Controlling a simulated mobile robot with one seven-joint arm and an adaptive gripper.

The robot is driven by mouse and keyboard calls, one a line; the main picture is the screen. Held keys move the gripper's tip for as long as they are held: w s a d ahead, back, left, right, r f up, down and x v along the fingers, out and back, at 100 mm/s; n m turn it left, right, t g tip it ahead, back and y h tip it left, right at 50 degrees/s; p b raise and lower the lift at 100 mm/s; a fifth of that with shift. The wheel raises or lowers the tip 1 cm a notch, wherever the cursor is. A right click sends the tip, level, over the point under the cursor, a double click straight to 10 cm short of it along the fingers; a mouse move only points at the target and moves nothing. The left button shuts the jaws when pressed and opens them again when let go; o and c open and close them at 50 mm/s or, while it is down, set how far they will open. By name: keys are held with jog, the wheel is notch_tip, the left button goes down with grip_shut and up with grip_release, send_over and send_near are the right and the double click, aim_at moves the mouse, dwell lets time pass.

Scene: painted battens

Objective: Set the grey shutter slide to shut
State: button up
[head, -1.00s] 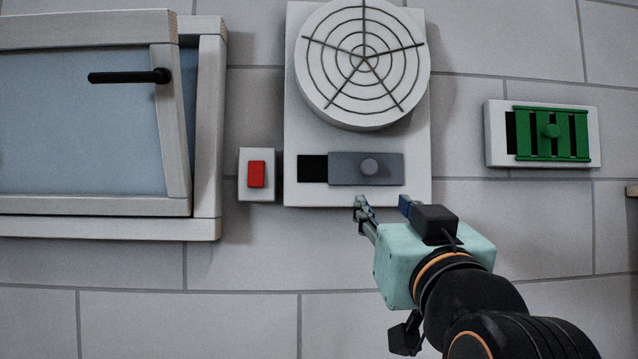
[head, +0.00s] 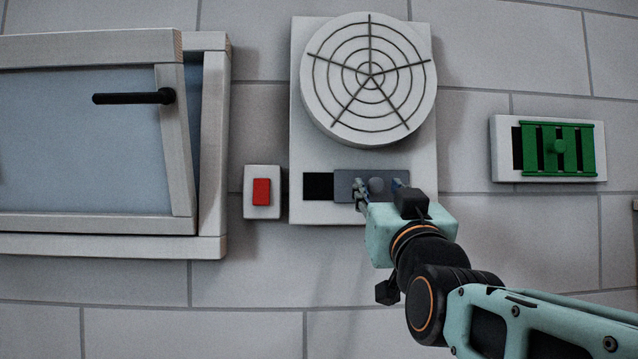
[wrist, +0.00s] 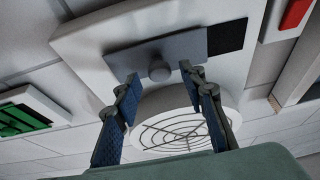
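The grey shutter slide (head: 347,179) sits in the lower part of the white fan panel (head: 301,110). A black opening (head: 318,186) shows uncovered to the left of the slide. The slide's round grey knob (head: 376,185) shows also in the wrist view (wrist: 159,72). My gripper (head: 379,187) is at the slide, with one finger on each side of the knob. In the wrist view my gripper (wrist: 160,73) is open, and gaps show between the knob and both fingertips. The slide also shows in the wrist view (wrist: 190,44), where the black opening is on its right.
A round fan grille (head: 369,78) stands out from the panel above the slide. A red switch (head: 262,191) on a white box is to the left. A tilted window (head: 80,140) with a black handle is farther left. A green slatted vent (head: 558,147) is to the right.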

jog(key=shift+w+r, duration=0.2)
jog(key=shift+w, duration=0.25)
grip_shut()
